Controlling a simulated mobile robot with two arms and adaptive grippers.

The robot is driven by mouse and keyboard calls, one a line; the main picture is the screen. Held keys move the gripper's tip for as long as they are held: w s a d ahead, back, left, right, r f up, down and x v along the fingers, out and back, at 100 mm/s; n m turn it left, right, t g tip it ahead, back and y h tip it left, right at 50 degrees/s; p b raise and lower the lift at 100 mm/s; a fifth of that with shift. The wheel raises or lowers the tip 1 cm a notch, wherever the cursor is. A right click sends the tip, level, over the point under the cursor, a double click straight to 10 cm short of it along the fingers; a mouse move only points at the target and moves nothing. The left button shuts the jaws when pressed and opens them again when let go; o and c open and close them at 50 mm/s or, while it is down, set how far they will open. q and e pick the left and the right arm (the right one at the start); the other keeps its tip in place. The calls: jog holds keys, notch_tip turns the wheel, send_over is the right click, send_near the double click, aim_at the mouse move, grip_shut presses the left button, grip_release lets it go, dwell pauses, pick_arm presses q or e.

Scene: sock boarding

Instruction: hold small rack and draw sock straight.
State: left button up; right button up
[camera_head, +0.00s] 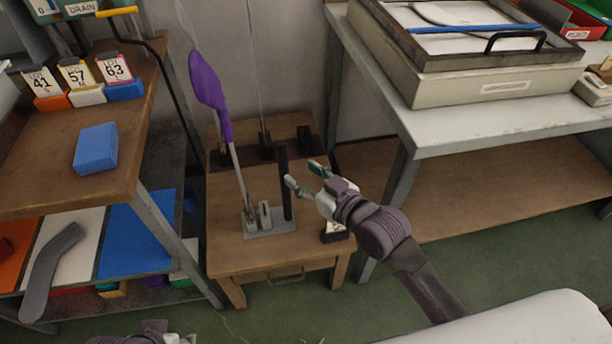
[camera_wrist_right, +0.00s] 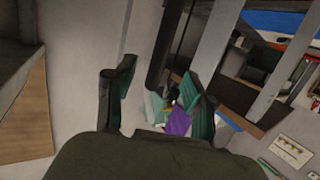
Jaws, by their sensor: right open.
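A purple sock (camera_head: 208,90) is on the upper end of a thin, slightly tilted rod in the head view. Its lower part hangs narrow along the rod. The rod rises from a small rack with a grey base plate (camera_head: 282,221), which stands on a low wooden table. A dark upright post (camera_head: 284,180) stands on the same base. My right gripper (camera_head: 302,175) is open and empty, just right of the post. Its fingers also show apart in the right wrist view (camera_wrist_right: 156,80). Part of my left arm shows at the bottom edge; its fingers are hidden.
The low wooden table (camera_head: 225,262) has a dark small box (camera_head: 335,233) at its front right and more stands at its back. A shelf with a blue block (camera_head: 96,149) stands left. A pale bench (camera_head: 480,128) with a large tray stands right.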

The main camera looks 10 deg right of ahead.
aim_at(286, 163)
jog(key=shift+x, duration=3.9)
jog(key=c, duration=1)
jog(key=shift+o, duration=0.2)
